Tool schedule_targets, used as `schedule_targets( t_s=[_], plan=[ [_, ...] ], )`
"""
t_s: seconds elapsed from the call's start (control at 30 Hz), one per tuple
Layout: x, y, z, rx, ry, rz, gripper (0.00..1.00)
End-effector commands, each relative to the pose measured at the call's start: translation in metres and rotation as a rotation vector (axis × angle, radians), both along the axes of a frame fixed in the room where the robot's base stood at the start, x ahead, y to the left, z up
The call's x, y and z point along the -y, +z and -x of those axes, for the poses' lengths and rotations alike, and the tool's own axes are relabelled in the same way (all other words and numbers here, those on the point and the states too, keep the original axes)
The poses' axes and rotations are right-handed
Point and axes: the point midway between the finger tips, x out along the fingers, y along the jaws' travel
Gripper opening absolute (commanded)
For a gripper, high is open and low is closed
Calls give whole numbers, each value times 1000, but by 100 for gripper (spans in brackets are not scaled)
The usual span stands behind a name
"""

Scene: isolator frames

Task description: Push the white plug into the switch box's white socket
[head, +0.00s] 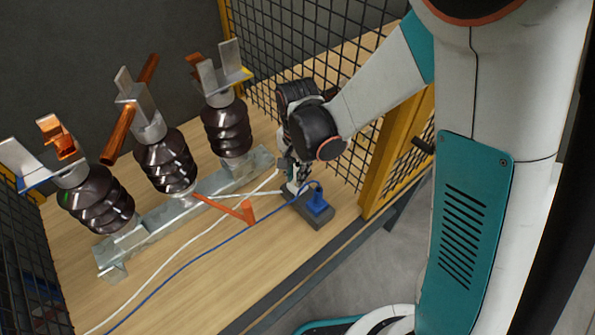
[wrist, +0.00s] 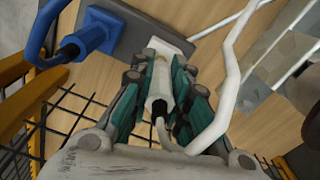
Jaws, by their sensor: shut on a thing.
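My gripper (head: 290,178) points down over the far left end of the grey switch box (head: 317,218). In the wrist view its teal fingers (wrist: 158,82) are shut on the white plug (wrist: 158,92), with a dark cable end toward the camera. The white socket (wrist: 168,46) is a pale block at the end of the box (wrist: 130,38), just beyond the plug's front end. Whether plug and socket touch, I cannot tell; the fingers hide part of the meeting place. In the head view the gripper mostly hides the plug.
A blue plug (head: 318,205) sits in the same box, beside my gripper; its cable runs left. A white cable (wrist: 232,70) loops right of the fingers. Dark ribbed insulators (head: 165,160) on a metal rail, an orange lever (head: 247,212) and a mesh fence (head: 300,50) stand nearby.

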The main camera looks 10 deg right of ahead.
Motion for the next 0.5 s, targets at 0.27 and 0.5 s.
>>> schedule_targets(
  t_s=[0.27,0.5],
  plan=[
    [0,-7,0,0,0,0,0],
    [0,-13,0,0,0,0,0]
  ],
)
